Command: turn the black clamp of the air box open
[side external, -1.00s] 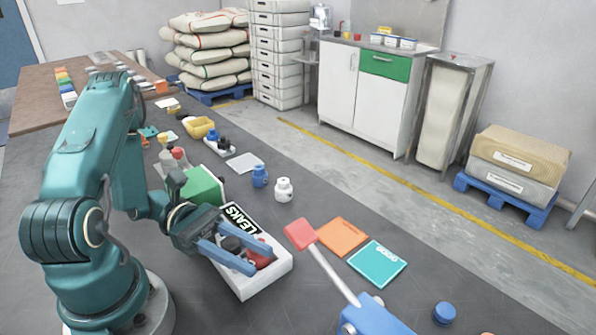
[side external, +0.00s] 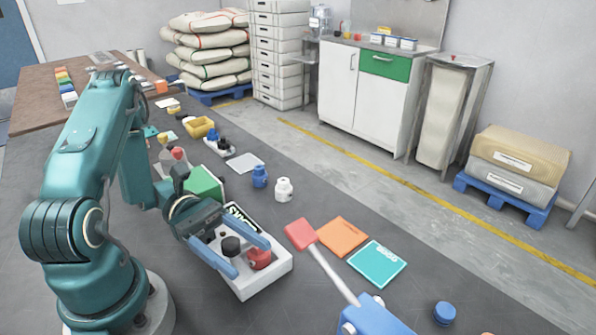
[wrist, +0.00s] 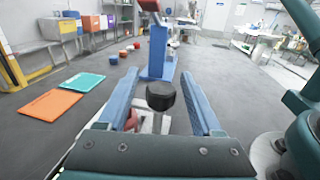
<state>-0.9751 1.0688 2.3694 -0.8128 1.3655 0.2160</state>
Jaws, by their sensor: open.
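The white air box (side external: 277,272) sits on the dark table in front of my arm, with a sign reading LEAKS at its back, partly hidden by my gripper. A black round-topped part, which looks like the clamp (side external: 231,245), stands on the box beside a red part (side external: 260,259). My gripper (side external: 249,258) is open over the box, its blue fingers on either side of the black clamp. In the wrist view the clamp (wrist: 160,96) shows between the two fingers, with gaps on both sides. The red part is mostly behind the left finger there.
A blue stand with a red-ended lever (side external: 300,235) is right of the box. Orange (side external: 342,236) and teal (side external: 377,263) flat pads lie beyond it. A green block (side external: 206,187) is close behind my gripper. Blue and white bottles stand farther back.

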